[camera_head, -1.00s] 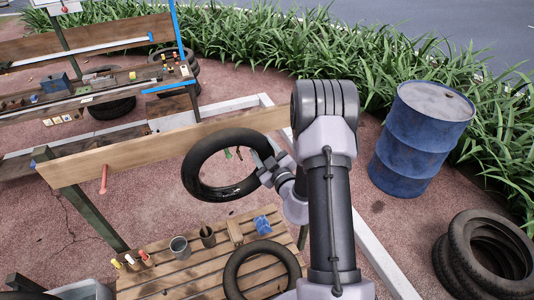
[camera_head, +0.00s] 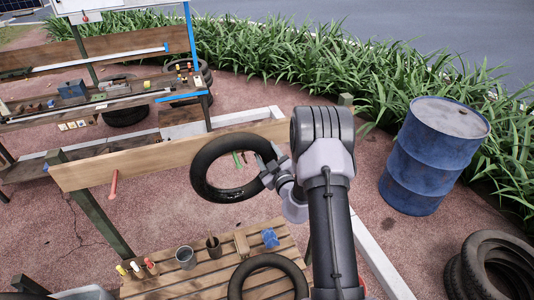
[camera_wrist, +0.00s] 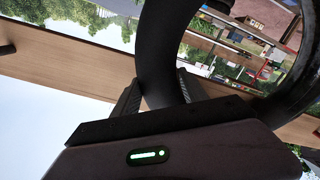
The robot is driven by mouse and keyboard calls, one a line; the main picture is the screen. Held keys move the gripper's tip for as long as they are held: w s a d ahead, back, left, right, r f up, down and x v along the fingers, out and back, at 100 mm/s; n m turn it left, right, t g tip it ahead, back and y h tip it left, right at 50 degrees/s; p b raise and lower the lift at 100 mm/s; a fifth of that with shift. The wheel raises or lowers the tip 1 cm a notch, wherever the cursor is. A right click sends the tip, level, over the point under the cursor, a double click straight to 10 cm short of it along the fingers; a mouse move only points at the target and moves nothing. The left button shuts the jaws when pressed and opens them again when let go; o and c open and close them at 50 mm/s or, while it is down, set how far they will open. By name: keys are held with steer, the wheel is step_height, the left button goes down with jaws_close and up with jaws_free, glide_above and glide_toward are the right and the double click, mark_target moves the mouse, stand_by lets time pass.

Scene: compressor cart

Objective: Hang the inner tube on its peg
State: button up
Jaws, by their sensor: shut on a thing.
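The inner tube (camera_head: 199,168) is a black ring held up in front of the wooden plank, in the head view. My gripper (camera_head: 268,171) is shut on its right side; the wrist view shows the tube (camera_wrist: 155,45) between the two fingers (camera_wrist: 160,95). A red peg (camera_head: 113,184) sticks out of the plank's left part. The tube is apart from this peg, to its right. Green items (camera_head: 238,160) show through the ring's opening; I cannot tell what they are. A dark stub (camera_wrist: 6,50) shows at the wrist view's left edge.
The plank (camera_head: 75,176) spans between posts. Below is a slatted table (camera_head: 208,275) with another black ring (camera_head: 237,283), cups (camera_head: 186,258) and colored-handled items. A blue barrel (camera_head: 432,155) and stacked tires (camera_head: 470,262) stand right. A cluttered bench (camera_head: 60,112) lies behind.

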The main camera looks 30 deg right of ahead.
steer(key=o, duration=1.4)
steer(key=shift+c, duration=0.2)
